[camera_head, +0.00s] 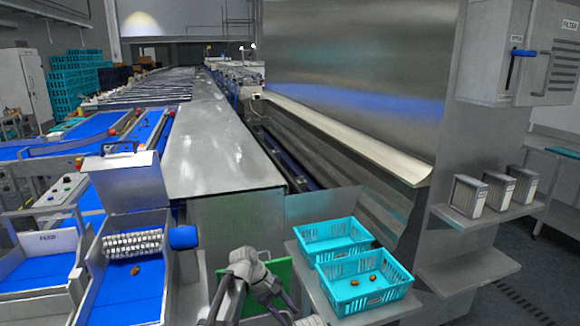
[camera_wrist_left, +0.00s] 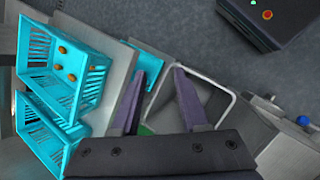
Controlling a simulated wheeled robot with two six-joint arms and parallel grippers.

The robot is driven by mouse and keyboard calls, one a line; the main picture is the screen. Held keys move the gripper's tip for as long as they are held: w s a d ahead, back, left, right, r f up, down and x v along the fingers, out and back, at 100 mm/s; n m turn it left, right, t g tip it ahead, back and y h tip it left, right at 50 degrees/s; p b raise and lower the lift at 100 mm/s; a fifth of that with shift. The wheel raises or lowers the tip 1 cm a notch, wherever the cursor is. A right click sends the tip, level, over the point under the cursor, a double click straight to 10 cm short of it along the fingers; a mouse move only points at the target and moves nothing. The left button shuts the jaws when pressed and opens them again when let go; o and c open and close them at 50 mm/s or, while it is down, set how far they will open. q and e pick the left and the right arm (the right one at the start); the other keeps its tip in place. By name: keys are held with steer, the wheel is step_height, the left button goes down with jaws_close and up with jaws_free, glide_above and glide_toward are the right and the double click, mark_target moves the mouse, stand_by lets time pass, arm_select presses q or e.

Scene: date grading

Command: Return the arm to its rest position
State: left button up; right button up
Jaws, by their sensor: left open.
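My left arm (camera_head: 250,270) shows at the bottom centre of the head view, beside the crate shelf. In the left wrist view my left gripper (camera_wrist_left: 160,72) has its two dark fingers apart, with nothing between them. Beyond the fingers are a square metal frame and grey floor. My right gripper is not in either view.
Two turquoise crates (camera_head: 350,221) stand on a shelf right of my arm; the nearer crate (camera_head: 388,296) holds a few brown dates (camera_head: 354,282). A date (camera_head: 135,270) lies on the blue belt (camera_head: 125,298) at left. White-and-grey boxes (camera_head: 497,190) stand on a right shelf.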

arm_select(q)
steer(key=s+a+f+m+y, duration=0.1)
steer(key=s+a+m+y, duration=0.1)
steer(key=s+m, duration=0.4)
steer(key=s+a+f+m+y, duration=0.2)
steer(key=s+m+y, duration=0.3)
steer(key=s, duration=1.1)
steer(key=shift+a+m, duration=0.25)
steer(key=shift+m, duration=0.65)
